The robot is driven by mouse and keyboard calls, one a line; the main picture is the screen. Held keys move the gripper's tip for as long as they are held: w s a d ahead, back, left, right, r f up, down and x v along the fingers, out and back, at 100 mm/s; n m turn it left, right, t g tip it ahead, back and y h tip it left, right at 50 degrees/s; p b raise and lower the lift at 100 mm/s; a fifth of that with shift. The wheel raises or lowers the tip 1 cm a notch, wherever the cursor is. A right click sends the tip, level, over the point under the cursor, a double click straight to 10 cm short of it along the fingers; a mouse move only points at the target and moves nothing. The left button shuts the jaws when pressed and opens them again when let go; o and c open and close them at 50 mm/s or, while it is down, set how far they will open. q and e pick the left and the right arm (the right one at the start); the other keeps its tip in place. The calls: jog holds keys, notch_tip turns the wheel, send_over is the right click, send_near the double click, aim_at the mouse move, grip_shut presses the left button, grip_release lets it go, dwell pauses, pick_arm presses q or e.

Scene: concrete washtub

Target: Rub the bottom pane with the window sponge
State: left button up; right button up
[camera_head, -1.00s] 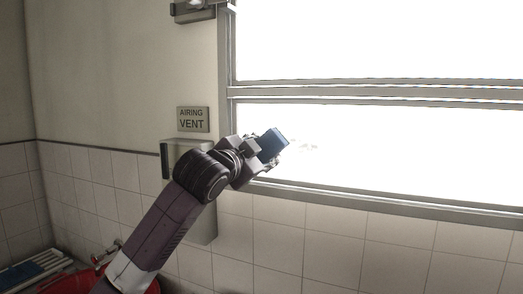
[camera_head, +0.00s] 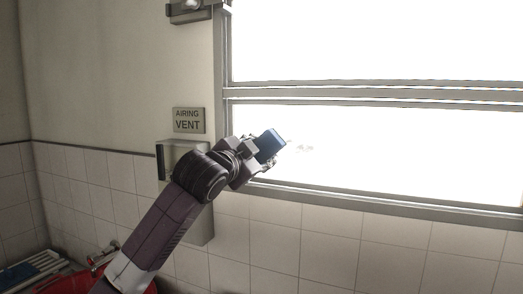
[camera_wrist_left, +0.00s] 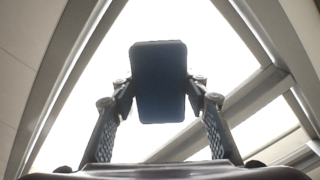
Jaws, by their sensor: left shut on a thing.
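The window sponge, a dark blue block (camera_head: 270,145), is held in my left gripper (camera_head: 258,150) in front of the left part of the bottom pane (camera_head: 400,150). In the left wrist view the sponge (camera_wrist_left: 160,80) sits between the two fingers of my left gripper (camera_wrist_left: 160,100), with the bright pane behind it. The pane is washed out white, with a faint greyish mark (camera_head: 302,147) just right of the sponge. I cannot tell whether the sponge touches the glass. My right gripper is not in view.
A grey sill (camera_head: 390,203) runs under the pane and a crossbar (camera_head: 380,95) above it. An "AIRING VENT" sign (camera_head: 188,120) and a grey wall box (camera_head: 170,150) are left of the window. A red tub (camera_head: 70,284) is at lower left.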

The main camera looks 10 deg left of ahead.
pick_arm(q)
jog(key=shift+w+d, duration=0.1)
jog(key=shift+w, duration=0.25)
